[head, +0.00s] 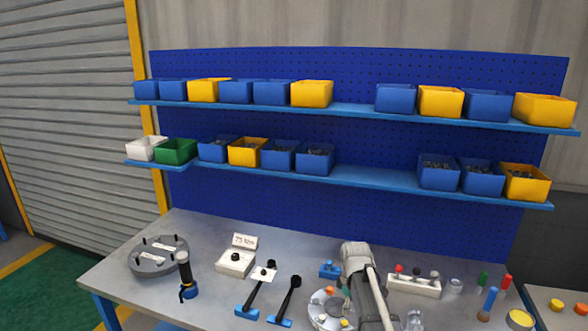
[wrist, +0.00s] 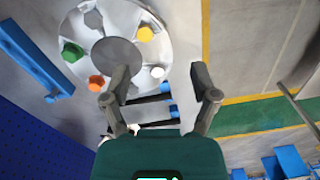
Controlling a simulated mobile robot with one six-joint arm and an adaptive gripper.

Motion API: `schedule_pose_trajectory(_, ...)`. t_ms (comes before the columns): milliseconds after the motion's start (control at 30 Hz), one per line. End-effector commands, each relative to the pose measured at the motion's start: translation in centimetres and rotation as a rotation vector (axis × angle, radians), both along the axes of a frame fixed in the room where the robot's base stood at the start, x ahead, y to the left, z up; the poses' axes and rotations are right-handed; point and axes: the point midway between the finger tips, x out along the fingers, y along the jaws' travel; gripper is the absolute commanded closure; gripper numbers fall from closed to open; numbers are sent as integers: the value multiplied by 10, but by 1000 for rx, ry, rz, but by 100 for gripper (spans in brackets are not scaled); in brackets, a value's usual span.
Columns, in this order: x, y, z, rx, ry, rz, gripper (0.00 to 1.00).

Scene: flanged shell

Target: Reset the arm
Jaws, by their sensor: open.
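My gripper (wrist: 160,78) is open in the wrist view, its two dark fingers spread with nothing held between them. Beyond the fingers is a light round disc (wrist: 93,72) with a grey centre and green, yellow, orange and white pieces around it. The left finger overlaps the disc's edge in this view; I see no clear contact. In the head view my arm stands over the right half of the bench and partly hides the same disc (head: 318,312). The gripper's fingers are not clear in the head view.
The grey bench (head: 215,222) holds a studded round flange (head: 160,263), a black and blue upright tool (head: 186,278), a labelled white box (head: 235,262), two black-handled tools (head: 287,296) and a white peg block (head: 414,286). Bin shelves (head: 350,109) line the blue pegboard behind.

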Motion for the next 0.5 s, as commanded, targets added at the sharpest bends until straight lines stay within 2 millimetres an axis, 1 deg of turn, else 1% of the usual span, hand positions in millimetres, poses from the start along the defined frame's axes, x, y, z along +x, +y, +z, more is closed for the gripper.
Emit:
schedule_pose_trajectory(33,-12,0,0,-2,-1,-51,23)
schedule_pose_trajectory(500,-95,3,0,-16,-10,-686,23)
